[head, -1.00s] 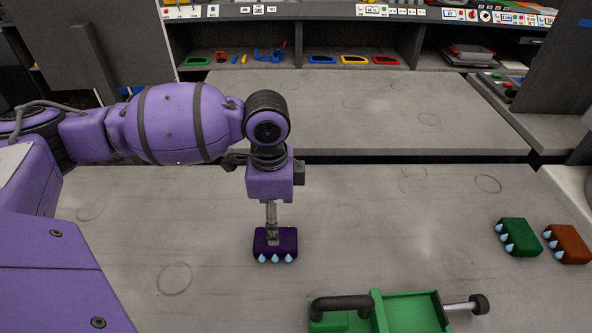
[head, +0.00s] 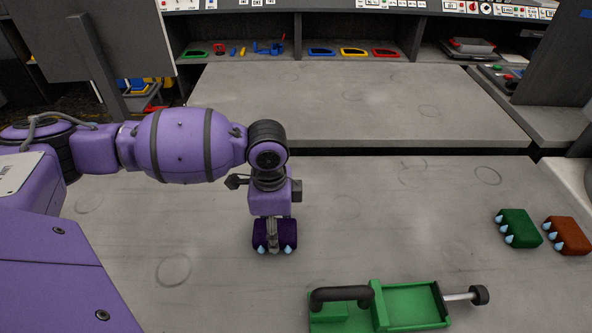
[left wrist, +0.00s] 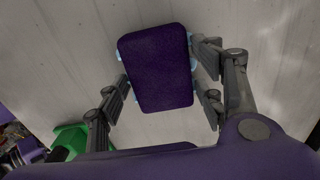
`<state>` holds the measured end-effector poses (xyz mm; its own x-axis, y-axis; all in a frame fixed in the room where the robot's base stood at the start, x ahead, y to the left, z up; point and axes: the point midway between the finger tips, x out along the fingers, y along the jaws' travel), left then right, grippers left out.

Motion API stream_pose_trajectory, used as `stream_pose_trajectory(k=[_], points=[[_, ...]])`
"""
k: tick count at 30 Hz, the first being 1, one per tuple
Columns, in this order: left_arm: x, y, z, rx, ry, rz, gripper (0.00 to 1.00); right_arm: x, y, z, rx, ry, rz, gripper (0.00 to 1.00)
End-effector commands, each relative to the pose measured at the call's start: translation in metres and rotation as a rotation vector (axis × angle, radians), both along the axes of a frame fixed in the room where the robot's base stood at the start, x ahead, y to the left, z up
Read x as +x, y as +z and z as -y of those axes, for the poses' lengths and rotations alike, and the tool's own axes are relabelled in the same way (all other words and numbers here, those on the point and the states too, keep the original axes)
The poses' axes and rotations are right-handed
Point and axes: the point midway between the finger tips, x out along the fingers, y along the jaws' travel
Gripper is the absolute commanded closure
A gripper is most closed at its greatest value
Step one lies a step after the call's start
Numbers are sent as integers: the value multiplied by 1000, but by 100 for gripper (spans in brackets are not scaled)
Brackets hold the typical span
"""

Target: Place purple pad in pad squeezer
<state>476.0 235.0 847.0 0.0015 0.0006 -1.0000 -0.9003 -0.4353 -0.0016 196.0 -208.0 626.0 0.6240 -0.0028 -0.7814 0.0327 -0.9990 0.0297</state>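The purple pad (head: 262,229), with pale blue drops along its edge, is at the grey table surface in the head view. My left gripper (head: 272,238) points down over it, with a finger in front of its near side. In the left wrist view the pad (left wrist: 157,70) lies between the fingers of the left gripper (left wrist: 162,84), which flank it closely on both sides. Whether they press on it is unclear. The green pad squeezer (head: 415,304), with a dark handle and a screw knob, lies at the near edge. My right gripper is not in view.
A green pad (head: 519,228) and an orange-brown pad (head: 568,235) lie at the right of the near table (head: 400,220). A gap separates it from the far table (head: 340,100). A shelf (head: 430,48) at the back holds coloured tools. The table between purple pad and green pad is clear.

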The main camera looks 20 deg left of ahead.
Motion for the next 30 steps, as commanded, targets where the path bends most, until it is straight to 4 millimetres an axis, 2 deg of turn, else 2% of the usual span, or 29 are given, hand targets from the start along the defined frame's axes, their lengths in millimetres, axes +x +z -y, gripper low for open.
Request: stream_pose_trajectory(k=[1, 8, 15, 20, 24, 30], points=[[-1, -1, 0, 0, 0, -1, 50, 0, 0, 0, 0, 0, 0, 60], [0, 0, 0, 0, 1, -1, 79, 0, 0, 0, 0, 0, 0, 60], [0, 1, 0, 0, 1, -1, 79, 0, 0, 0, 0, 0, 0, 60], [0, 13, 0, 0, 1, 0, 79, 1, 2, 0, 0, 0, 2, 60], [1, 33, 0, -1, 0, 3, 79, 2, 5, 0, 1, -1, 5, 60], [-15, 70, 28, -4, -5, 4, 79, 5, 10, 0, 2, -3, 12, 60]])
